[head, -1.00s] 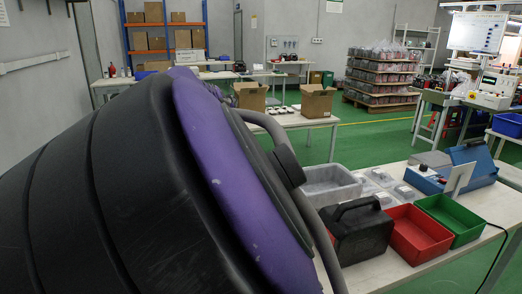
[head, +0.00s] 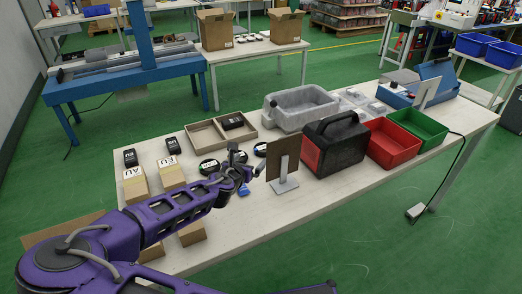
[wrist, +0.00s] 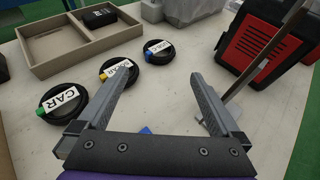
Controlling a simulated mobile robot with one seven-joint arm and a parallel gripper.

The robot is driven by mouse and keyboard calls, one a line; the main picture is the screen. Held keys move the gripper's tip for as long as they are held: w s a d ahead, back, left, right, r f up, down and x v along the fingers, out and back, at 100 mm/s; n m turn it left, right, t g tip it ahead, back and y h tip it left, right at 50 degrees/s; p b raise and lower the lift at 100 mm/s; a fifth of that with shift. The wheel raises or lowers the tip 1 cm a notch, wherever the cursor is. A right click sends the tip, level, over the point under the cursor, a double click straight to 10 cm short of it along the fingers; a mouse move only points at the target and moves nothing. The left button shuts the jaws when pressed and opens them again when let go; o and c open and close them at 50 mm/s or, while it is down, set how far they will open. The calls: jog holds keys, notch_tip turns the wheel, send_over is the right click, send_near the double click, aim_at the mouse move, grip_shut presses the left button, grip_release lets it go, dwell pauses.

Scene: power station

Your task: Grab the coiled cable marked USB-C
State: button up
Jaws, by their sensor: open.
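Three black coiled cables with white labels lie in a slanting row on the table. In the wrist view, the near left coil (wrist: 62,103) has a green end and its label seems to read "CAR". The middle coil (wrist: 118,72) has a yellow end, and the far coil (wrist: 159,51) a blue end. I cannot read "USB-C" on any label. The head view also shows the left coil (head: 208,167) and the far coil (head: 261,150). My gripper (wrist: 160,84) is open and empty above the table, on the near side of the row.
A panel on a stand (head: 284,160) stands close right of my gripper, before a black-and-red case (head: 337,146). A divided tray (wrist: 48,50) lies behind the coils. Labelled boxes (head: 135,186) stand left. A small blue item (head: 244,190) lies near my gripper.

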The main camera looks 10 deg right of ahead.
aim_at(263, 148)
jog(key=b+x, duration=0.1)
jog(key=x, duration=1.4)
jog(key=shift+f, duration=0.2)
jog(key=c, duration=1)
